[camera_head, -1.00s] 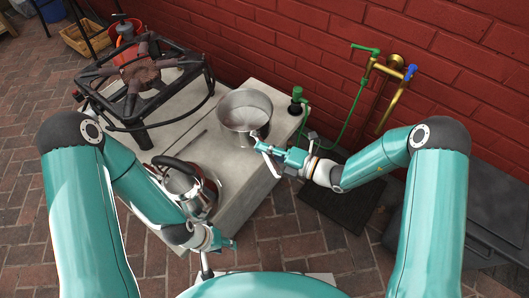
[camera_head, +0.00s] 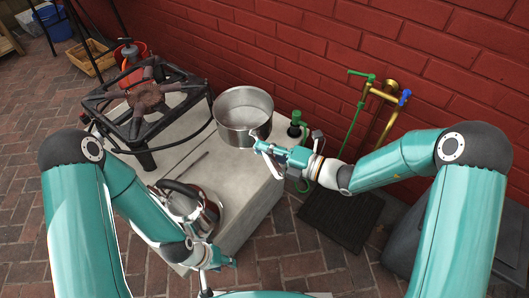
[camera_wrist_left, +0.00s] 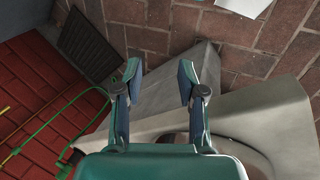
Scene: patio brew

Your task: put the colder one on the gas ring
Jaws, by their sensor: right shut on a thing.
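A steel saucepan (camera_head: 243,117), open at the top, is over the pale worktop, right of the gas ring. My right gripper (camera_head: 262,146) is shut on its handle at the near right side. The pan looks raised a little, but the gap below is hard to judge. A steel kettle (camera_head: 205,212) with a dark handle stands at the worktop's near end. The gas ring (camera_head: 147,98), a burner in a black stand, is bare. My left gripper (camera_head: 217,263) is just beyond the worktop's near edge, by the kettle; its fingers are apart and empty in the left wrist view (camera_wrist_left: 161,78).
A green bottle-like thing (camera_head: 297,128) stands behind the pan's handle. Brass taps (camera_head: 388,92) with a green hose are on the red brick wall. A dark mat (camera_head: 342,215) lies on the paving. The worktop (camera_head: 240,185) is clear between kettle and pan.

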